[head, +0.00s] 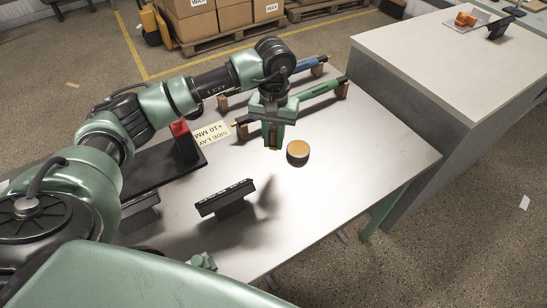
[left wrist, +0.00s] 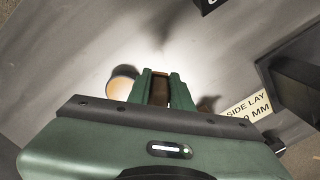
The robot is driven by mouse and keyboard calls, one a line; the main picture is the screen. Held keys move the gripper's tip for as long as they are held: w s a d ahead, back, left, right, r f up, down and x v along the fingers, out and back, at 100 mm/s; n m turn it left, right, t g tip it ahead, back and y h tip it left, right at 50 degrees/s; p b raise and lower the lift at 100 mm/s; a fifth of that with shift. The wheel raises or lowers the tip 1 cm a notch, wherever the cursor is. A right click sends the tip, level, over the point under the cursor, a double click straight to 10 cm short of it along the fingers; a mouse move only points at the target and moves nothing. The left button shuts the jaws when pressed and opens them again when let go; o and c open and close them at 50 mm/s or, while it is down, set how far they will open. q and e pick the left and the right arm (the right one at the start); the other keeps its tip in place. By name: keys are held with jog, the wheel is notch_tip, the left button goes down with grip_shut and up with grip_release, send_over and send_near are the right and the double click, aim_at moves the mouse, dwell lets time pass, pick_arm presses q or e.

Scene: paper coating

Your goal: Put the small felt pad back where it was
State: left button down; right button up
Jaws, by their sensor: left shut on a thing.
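My left gripper (head: 273,146) points down above the light table and is shut on a small brown piece (head: 273,136), which looks like the small felt pad. The fingers hide most of it. In the left wrist view the brown piece (left wrist: 158,91) sits between the two green fingers (left wrist: 156,78). A short round thing (head: 298,153) with a dark side and a tan top stands on the table just right of the fingers. It also shows left of the fingers in the left wrist view (left wrist: 121,83). My right gripper is not in view.
Two rods, one green (head: 318,91) and one blue-ended (head: 310,63), lie on wooden rests behind the gripper. A "SIDE LAY" label (head: 211,134), a red block (head: 181,138) and a black stand (head: 227,199) are to the left. The table's front right is clear.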

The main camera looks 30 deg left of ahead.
pick_arm(q)
notch_tip(320, 180, down, 9)
jog(key=shift+r+p, duration=0.15)
jog(key=shift+p, duration=0.25)
jog(key=c, duration=1.3)
grip_release()
